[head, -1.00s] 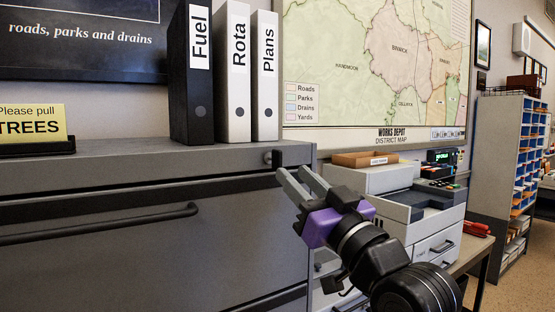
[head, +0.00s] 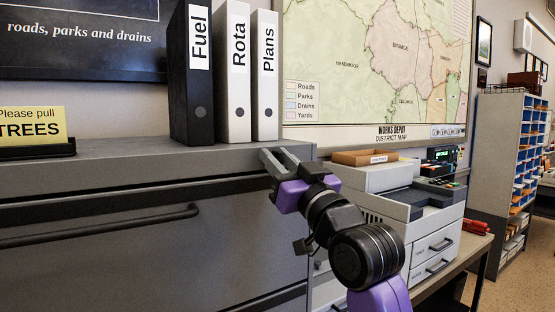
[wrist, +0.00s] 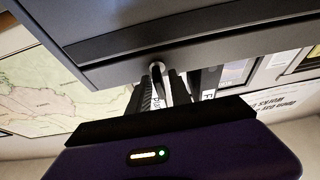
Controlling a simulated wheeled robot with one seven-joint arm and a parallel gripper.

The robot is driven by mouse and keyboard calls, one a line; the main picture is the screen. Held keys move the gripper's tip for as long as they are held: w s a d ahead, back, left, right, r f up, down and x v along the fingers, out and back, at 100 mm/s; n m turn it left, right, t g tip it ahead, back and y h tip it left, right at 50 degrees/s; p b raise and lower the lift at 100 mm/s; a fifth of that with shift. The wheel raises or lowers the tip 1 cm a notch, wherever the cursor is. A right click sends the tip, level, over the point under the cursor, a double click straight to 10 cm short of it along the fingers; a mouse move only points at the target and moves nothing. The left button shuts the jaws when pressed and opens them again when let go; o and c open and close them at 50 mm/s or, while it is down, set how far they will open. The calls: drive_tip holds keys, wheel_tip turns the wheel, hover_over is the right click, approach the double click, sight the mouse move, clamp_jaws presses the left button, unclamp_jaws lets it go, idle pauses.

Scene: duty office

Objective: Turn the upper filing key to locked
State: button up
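The grey filing cabinet (head: 110,245) fills the left of the head view. In the wrist view, a small round metal lock with its key (wrist: 156,67) sits on the cabinet face near its edge. My gripper (head: 278,156) is at the cabinet's upper right corner and hides the lock in the head view. In the wrist view, my gripper (wrist: 163,84) has its two dark fingers reaching up to either side of the lock. A gap shows between the fingers, so it looks open. Whether they touch the key, and how the key is turned, cannot be made out.
Binders (head: 233,75) and a yellow sign (head: 33,122) stand on the cabinet top. A long drawer handle (head: 100,225) crosses its front. To the right are a grey printer (head: 405,205) and a wooden tray (head: 379,157) on top of it.

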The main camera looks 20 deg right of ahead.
clamp_jaws()
drive_tip(key=shift+m+p, duration=0.4)
drive_tip(key=shift+p, duration=0.1)
drive_tip(key=m+h+p, duration=0.2)
drive_tip(key=m+p, duration=0.1)
drive_tip(key=m, duration=0.1)
drive_tip(key=shift+a+r, duration=0.1)
drive_tip(key=shift+r, duration=0.05)
drive_tip(key=m+h+p, duration=0.3)
drive_tip(key=m, duration=0.4)
drive_tip(key=m+g+h, duration=0.1)
drive_tip(key=m, duration=0.1)
drive_tip(key=m+g+h, duration=0.1)
drive_tip(key=m, duration=0.2)
drive_tip(key=shift+d+f, duration=0.2)
drive_tip(key=shift+f, duration=0.05)
drive_tip(key=m+g, duration=0.1)
drive_tip(key=m, duration=0.1)
drive_tip(key=m+g+h, duration=0.1)
drive_tip(key=m, duration=0.2)
drive_tip(key=shift+d+f+m, duration=0.1)
drive_tip(key=shift+f+m, duration=0.1)
drive_tip(key=shift+m, duration=0.1)
drive_tip(key=shift+g, duration=0.3)
